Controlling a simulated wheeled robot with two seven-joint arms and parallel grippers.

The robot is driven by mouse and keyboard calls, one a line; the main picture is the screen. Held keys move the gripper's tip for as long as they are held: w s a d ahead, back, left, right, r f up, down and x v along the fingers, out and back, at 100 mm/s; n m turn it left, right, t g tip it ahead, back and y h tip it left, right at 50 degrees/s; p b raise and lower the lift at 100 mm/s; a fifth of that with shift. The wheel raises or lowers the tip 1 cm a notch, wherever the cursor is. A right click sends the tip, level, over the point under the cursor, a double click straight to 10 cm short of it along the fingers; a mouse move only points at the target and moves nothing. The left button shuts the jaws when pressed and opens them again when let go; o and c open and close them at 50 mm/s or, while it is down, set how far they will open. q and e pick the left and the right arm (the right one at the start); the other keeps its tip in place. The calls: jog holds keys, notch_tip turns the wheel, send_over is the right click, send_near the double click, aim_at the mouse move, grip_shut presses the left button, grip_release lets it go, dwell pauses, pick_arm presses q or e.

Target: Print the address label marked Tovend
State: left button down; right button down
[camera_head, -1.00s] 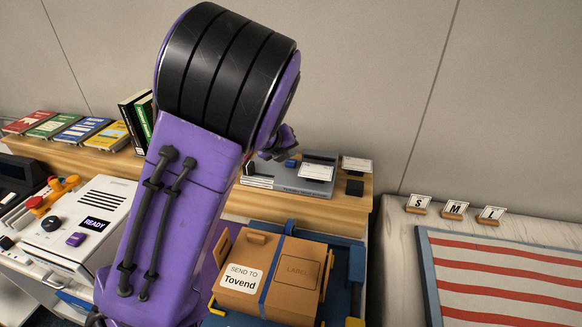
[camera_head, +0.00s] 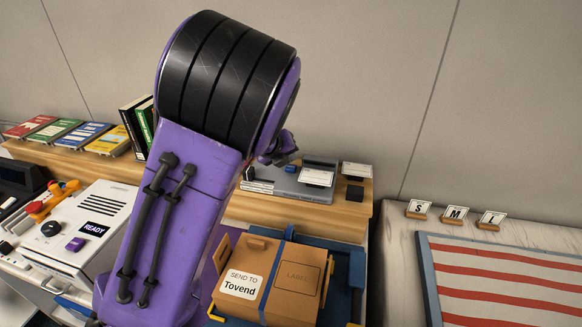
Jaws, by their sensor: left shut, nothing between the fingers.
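A brown parcel (camera_head: 262,309) sits in a blue and yellow holder at lower middle. Its white card (camera_head: 240,284) reads "SEND TO Tovend", and an outlined patch (camera_head: 297,277) reads "LABEL". A white machine (camera_head: 65,245) at left has a "READY" display (camera_head: 94,229), a black knob (camera_head: 51,230) and a purple button (camera_head: 75,244). My left arm crosses the middle of the view. Only a small part of my left gripper (camera_head: 284,150) shows behind it, near a grey flat device (camera_head: 288,180) on the shelf; it is shut and empty. My right gripper is out of view.
A wooden shelf (camera_head: 240,207) runs along the wall, with coloured booklets (camera_head: 70,134) and upright dark books (camera_head: 137,127) at left. At right, a striped mat (camera_head: 510,290) lies on a table with cards (camera_head: 455,213) marked S, M and L.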

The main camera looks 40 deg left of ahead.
aim_at(289, 168)
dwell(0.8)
pick_arm(q)
jog(key=shift+f+b, duration=0.3)
jog(key=shift+f, duration=0.15)
jog(key=shift+f+b, duration=0.35)
jog(key=shift+f, duration=0.1)
dwell(0.5)
jog(key=shift+r+p, duration=0.9)
jog(key=shift+p, duration=0.05)
notch_tip(289, 168, up, 5)
jog(key=p, duration=0.5)
jog(key=shift+r, duration=0.1)
